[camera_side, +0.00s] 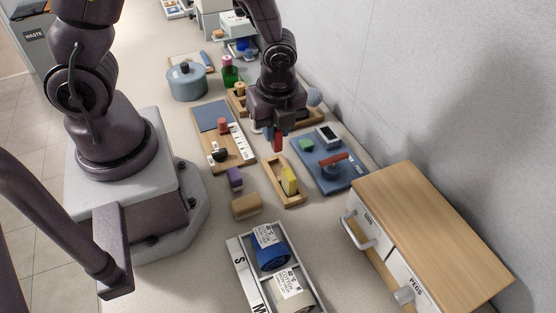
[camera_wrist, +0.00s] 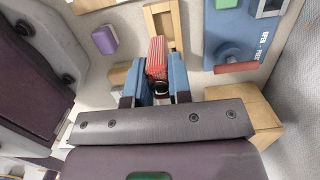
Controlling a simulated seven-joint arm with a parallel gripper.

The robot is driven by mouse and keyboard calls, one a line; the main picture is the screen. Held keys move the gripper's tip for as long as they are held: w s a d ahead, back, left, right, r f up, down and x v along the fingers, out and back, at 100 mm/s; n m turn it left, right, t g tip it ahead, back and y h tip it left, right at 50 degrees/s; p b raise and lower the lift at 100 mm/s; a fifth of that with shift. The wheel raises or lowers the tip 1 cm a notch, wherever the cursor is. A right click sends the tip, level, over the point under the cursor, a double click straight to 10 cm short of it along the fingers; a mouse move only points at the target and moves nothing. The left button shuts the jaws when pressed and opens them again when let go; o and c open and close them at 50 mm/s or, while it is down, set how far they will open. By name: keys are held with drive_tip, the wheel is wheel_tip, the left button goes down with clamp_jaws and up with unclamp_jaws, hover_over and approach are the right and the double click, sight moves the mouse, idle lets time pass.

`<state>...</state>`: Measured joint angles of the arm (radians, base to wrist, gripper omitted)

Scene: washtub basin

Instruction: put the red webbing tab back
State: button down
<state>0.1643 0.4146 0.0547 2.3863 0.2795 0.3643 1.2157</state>
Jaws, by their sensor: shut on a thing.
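The red webbing tab (camera_side: 278,141) is a small ribbed red piece. My gripper (camera_side: 272,133) is shut on it and holds it above the counter, over the far end of a narrow wooden tray (camera_side: 273,173). In the wrist view the ribbed tab (camera_wrist: 157,55) sits between the two blue fingers of my gripper (camera_wrist: 161,78). A yellow block (camera_side: 289,180) stands in the near part of that tray. The wooden tray (camera_wrist: 180,30) also shows beyond the tab in the wrist view, with part of it hidden by the tab.
To the right is a blue board (camera_side: 318,176) with a red handle (camera_side: 334,160) and a green piece. A wooden board (camera_side: 235,158) lies left, near a purple block (camera_side: 235,179) and a tan block (camera_side: 246,207). A wooden cabinet (camera_side: 430,225) and a tray of rolled cloths (camera_side: 242,268) stand nearer.

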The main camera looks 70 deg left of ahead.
drive_tip(key=shift+w+f, duration=0.2)
drive_tip(key=shift+f, duration=3.6)
drive_tip(key=c, duration=1)
unclamp_jaws()
drive_tip(key=shift+f, duration=0.15)
drive_tip(key=shift+c, duration=0.2)
